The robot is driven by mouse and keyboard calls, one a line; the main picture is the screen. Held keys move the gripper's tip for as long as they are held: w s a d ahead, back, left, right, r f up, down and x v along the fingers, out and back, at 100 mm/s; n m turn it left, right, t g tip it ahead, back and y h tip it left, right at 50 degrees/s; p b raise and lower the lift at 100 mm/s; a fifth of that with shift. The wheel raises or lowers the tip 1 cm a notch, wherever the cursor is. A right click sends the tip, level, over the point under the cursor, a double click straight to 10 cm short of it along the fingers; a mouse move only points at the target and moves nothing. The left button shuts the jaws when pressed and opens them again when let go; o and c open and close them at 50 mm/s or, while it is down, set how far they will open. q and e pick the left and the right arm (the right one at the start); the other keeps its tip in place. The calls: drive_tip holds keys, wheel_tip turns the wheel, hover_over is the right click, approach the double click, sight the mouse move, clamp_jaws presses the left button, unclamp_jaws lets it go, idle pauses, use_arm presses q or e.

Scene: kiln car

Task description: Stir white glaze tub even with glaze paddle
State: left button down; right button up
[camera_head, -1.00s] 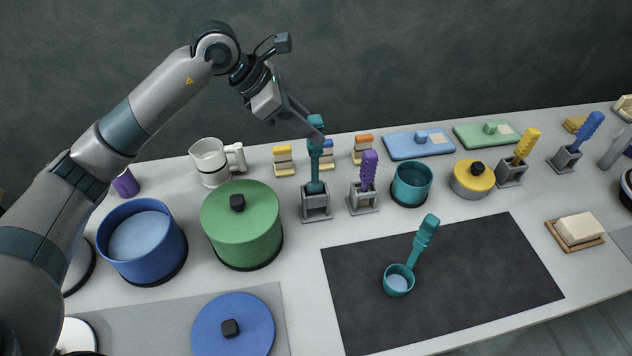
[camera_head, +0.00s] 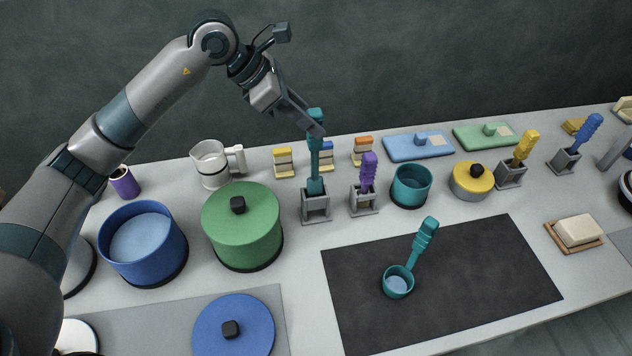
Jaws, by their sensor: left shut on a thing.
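A teal-handled tool (camera_head: 315,165), which looks like the glaze paddle, stands upright at a grey holder (camera_head: 316,207). My left gripper (camera_head: 316,128) is shut on the upper part of its handle. The tool's lower end is hidden by the holder, so I cannot tell how deep it sits. An open blue tub (camera_head: 152,263) at the left holds pale bluish-white glaze (camera_head: 142,239); I cannot tell for sure that it is the white glaze tub. My right gripper is not in view.
A green lidded pot (camera_head: 242,236) stands between blue tub and holder. A white jug (camera_head: 211,165) is behind it. A purple-handled tool (camera_head: 368,172) stands right of the holder. A blue lid (camera_head: 250,318) lies in front. A teal ladle (camera_head: 399,282) lies on the dark mat (camera_head: 480,285).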

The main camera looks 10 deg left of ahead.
use_arm(q)
drive_tip(key=shift+r, duration=0.7)
drive_tip(key=shift+r+p, duration=0.5)
drive_tip(key=shift+r, duration=1.1)
